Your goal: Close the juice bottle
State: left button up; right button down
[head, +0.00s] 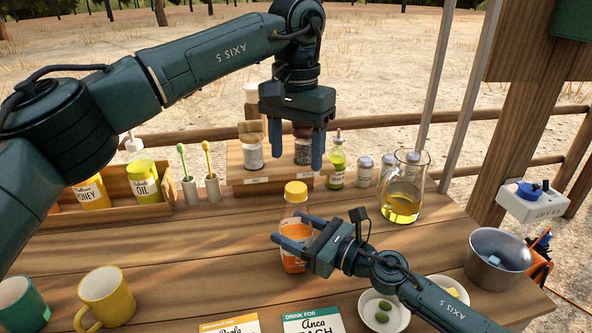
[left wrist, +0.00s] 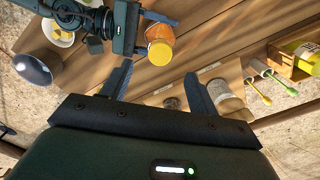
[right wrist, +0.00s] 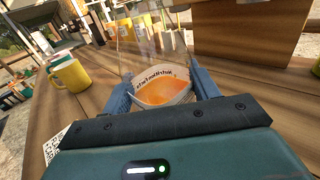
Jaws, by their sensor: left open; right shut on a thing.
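My left gripper (head: 293,151) is open and empty, pointing down above and behind the cap. In the left wrist view the cap (left wrist: 160,50) lies beyond the open fingers. I cannot tell whether the cap is tight.
A wooden riser (head: 240,168) with jars stands behind the bottle. A glass jug (head: 402,203) with yellow liquid, small bottles and a metal bowl (head: 497,262) are to the right. Mugs (head: 105,297) stand front left. Cards (head: 313,322) and a white bowl (head: 384,318) lie in front.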

pick_arm(q)
notch_tip(320, 180, up, 6)
dwell(0.4)
pick_arm(e)
jog(key=shift+c, duration=1.6)
grip_release()
jog(key=b+v, duration=0.3)
jog(key=v, duration=0.9)
jog(key=shift+d+f, duration=0.15)
jog(key=shift+d, duration=0.05)
jog(key=shift+s+d, duration=0.3)
pick_arm(q)
notch_tip(320, 180, down, 3)
jog(key=shift+f, duration=0.15)
